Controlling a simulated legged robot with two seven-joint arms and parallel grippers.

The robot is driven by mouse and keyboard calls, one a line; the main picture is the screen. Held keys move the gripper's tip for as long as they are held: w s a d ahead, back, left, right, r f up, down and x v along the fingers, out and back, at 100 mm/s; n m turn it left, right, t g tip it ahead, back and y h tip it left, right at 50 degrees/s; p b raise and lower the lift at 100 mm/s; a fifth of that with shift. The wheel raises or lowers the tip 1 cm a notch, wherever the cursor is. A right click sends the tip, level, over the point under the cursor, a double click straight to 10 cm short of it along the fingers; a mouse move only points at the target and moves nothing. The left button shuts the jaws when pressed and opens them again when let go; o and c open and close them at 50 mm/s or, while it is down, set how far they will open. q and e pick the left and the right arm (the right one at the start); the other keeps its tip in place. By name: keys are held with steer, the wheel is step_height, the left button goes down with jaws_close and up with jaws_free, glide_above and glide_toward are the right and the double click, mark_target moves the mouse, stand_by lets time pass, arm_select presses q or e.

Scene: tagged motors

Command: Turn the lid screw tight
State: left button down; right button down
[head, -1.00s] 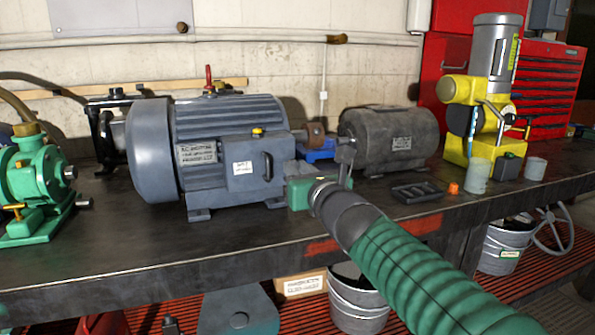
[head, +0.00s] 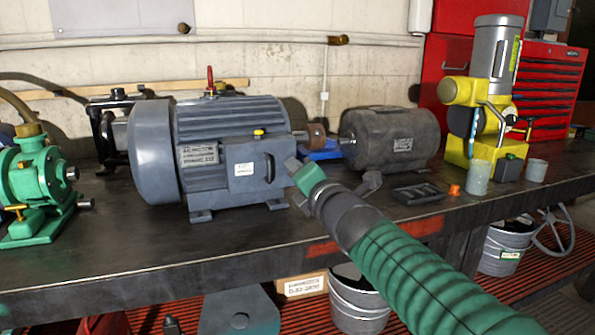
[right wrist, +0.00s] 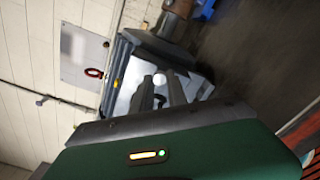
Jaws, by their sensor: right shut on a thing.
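The large blue-grey motor (head: 228,135) stands upright on the bench, with a box-shaped lid housing (head: 243,182) on its front. The housing has a white label and a dark curved handle-like part. My right gripper (head: 291,166) reaches in from the lower right, beside the housing's right side. In the right wrist view, its two dark fingers (right wrist: 160,92) are close together in front of the pale housing (right wrist: 138,78). A small pale round thing, seemingly the lid screw (right wrist: 159,79), shows between them. The screw is hidden in the head view. My left gripper is not in view.
A dark motor (head: 390,138) stands behind my right arm. A green pump (head: 40,185) is at the left. A yellow-and-grey machine (head: 490,100), grey cups and an orange piece (head: 454,190) are at the right. The bench front (head: 120,245) is clear.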

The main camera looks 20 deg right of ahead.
steer(key=n+p, duration=0.5)
steer(key=n, duration=0.5)
steer(key=n+p, duration=0.6)
steer(key=n, duration=0.5)
steer(key=n+p, duration=0.6)
steer(key=n, duration=0.4)
steer(key=shift+f+n, duration=0.3)
steer(key=shift+f, duration=0.05)
stand_by(0.5)
stand_by(0.4)
